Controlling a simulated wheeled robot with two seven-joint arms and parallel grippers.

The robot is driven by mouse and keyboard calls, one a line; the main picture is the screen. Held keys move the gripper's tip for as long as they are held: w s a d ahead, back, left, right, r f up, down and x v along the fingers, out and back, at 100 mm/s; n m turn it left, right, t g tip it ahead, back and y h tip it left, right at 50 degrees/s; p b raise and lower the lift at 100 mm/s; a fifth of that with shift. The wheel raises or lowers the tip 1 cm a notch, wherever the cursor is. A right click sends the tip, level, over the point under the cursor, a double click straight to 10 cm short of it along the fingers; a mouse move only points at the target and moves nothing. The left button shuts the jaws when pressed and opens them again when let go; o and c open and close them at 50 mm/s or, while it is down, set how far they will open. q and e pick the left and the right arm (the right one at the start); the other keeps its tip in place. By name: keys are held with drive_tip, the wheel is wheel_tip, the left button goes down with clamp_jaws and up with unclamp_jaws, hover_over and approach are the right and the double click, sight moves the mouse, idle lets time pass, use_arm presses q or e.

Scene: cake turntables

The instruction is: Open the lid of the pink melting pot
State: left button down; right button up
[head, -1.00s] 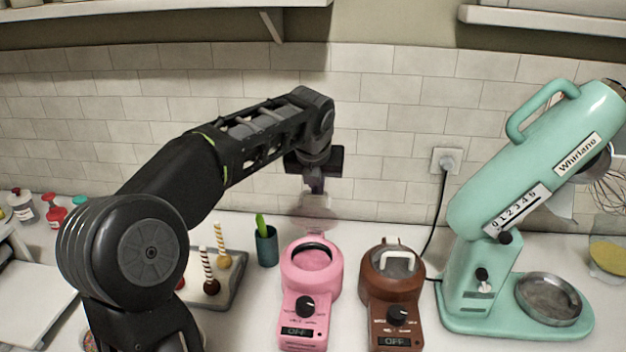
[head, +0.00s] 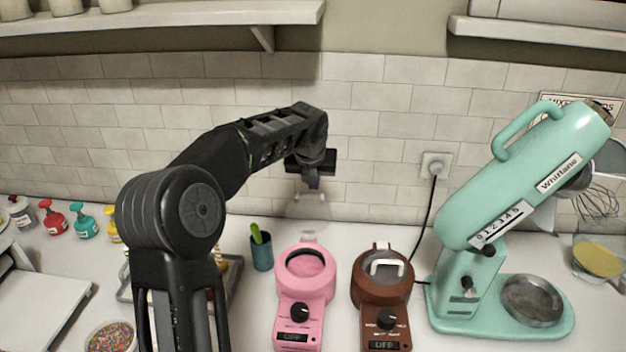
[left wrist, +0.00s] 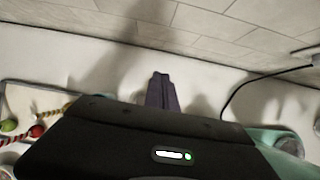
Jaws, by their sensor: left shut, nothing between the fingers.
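The pink melting pot (head: 306,284) stands on the counter, its round bowl uncovered, its dial and OFF display facing me. Its see-through lid seems raised at the back of the bowl, with a pale handle (head: 310,197) faintly visible against the wall. The lid's outline is too faint to tell its exact tilt. My left gripper (head: 313,184) is shut and empty, fingers down, just above that handle; I cannot tell whether they touch. Its closed fingers also show in the left wrist view (left wrist: 161,92), over the counter near the wall. My right gripper is out of view.
A brown melting pot (head: 382,300) with its lid down stands close on the right. A teal mixer (head: 540,180) is further right. A dark cup (head: 261,252) stands left of the pink pot. A cake-pop tray (head: 126,292) is partly behind my arm. Shelves hang above.

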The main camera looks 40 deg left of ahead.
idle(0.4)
use_arm(q)
drive_tip(key=b+v, duration=0.1)
drive_tip(key=v, duration=0.6)
drive_tip(key=shift+s+r+b, duration=0.2)
drive_tip(key=shift+r+b, duration=0.15)
drive_tip(key=shift+d+f, duration=0.1)
drive_tip(key=shift+d, duration=0.05)
